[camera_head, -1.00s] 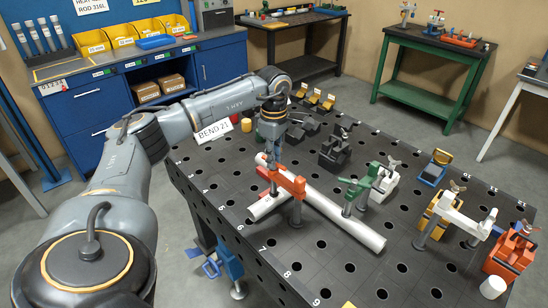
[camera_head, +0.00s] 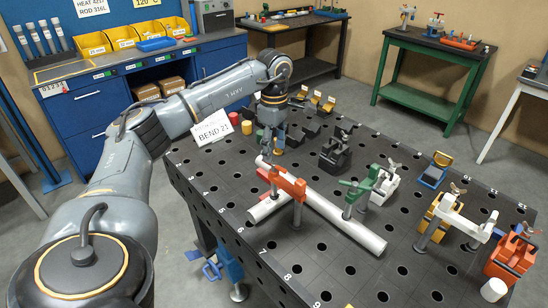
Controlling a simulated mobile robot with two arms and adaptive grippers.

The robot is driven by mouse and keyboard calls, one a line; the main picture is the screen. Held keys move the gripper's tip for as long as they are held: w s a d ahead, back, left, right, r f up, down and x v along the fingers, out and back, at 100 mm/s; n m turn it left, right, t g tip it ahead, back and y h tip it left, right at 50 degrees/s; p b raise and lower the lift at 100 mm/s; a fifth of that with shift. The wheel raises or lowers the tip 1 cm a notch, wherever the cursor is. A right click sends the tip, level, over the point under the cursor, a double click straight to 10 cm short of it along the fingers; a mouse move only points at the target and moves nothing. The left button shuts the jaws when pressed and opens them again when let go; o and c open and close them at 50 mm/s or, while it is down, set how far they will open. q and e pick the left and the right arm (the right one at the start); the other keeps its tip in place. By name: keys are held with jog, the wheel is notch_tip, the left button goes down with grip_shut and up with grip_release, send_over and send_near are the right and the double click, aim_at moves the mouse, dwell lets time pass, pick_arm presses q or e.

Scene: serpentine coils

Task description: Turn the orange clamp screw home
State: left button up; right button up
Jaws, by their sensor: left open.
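An orange clamp (camera_head: 289,186) stands on the perforated black table (camera_head: 340,272) and spans a pale pipe (camera_head: 340,224). Its screw is small and I cannot make out how far it is turned. My left gripper (camera_head: 271,148) points down above and just behind the left end of the orange clamp. It is open, and no object shows in it. Its fingertips are small and dark, and I cannot tell whether they touch anything. My right gripper is not in view.
A green clamp (camera_head: 359,190) stands right of the orange one. A white clamp (camera_head: 462,222) and another orange clamp (camera_head: 514,251) are at the right. A black block (camera_head: 335,152) stands behind. A "BEND 21" sign (camera_head: 212,129) is near my left arm.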

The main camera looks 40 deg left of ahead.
aim_at(274, 163)
pick_arm(q)
notch_tip(274, 163, up, 7)
jog(key=shift+r, duration=0.2)
jog(key=shift+o, duration=0.3)
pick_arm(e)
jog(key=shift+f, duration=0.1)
